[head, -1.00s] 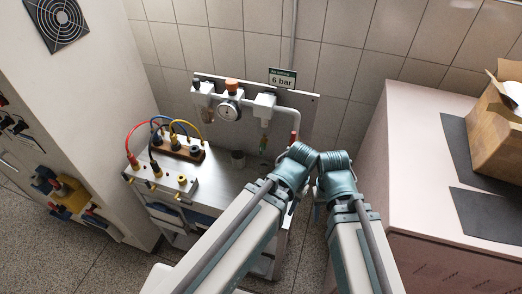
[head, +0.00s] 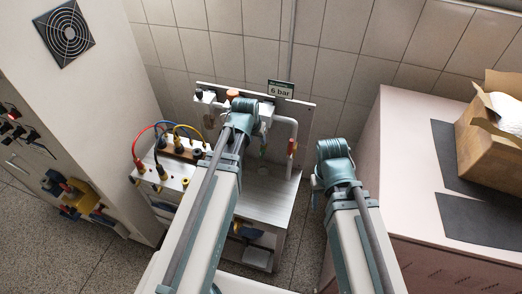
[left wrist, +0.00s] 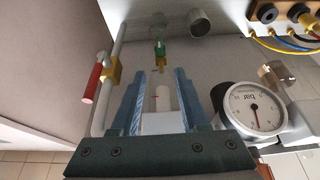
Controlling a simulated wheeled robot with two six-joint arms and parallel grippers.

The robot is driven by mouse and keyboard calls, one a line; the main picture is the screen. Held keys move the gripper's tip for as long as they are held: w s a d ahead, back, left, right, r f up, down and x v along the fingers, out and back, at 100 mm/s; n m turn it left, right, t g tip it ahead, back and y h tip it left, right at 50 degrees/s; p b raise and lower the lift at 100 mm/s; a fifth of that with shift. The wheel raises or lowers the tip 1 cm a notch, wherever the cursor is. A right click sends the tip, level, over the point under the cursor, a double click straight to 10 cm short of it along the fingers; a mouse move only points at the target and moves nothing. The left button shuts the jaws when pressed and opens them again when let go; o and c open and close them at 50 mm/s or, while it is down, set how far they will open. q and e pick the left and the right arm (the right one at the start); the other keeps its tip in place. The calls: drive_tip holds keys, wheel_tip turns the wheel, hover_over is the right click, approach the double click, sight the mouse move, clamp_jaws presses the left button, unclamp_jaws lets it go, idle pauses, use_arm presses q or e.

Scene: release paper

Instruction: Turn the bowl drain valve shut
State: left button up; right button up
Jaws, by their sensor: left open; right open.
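In the left wrist view, the filter bowl (left wrist: 162,97) is pale and lies between the two blue fingers of my left gripper (left wrist: 159,75). The fingers are open, with a gap on each side of the bowl. The small yellow drain valve (left wrist: 159,47) with a green part shows just beyond the fingertips. In the head view, my left wrist is in front of the wall panel and hides its gripper and part of the bowl. My right gripper (head: 315,190) is open, to the right of the bench and away from the bowl; its fingers are mostly hidden.
A pressure gauge (left wrist: 256,108) is close beside the left gripper. A white pipe with a red-handled valve (left wrist: 94,84) is on the other side. A metal cup (left wrist: 199,22) stands on the bench (head: 270,205). Coloured cables plug into a terminal box (head: 167,182). A carton (head: 490,120) is at right.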

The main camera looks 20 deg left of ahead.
sight(261, 151)
use_arm(q)
drive_tip(key=b+x, duration=1.2)
drive_tip(key=x, duration=0.1)
drive_tip(key=shift+f, duration=0.35)
drive_tip(key=shift+c, duration=0.2)
clamp_jaws()
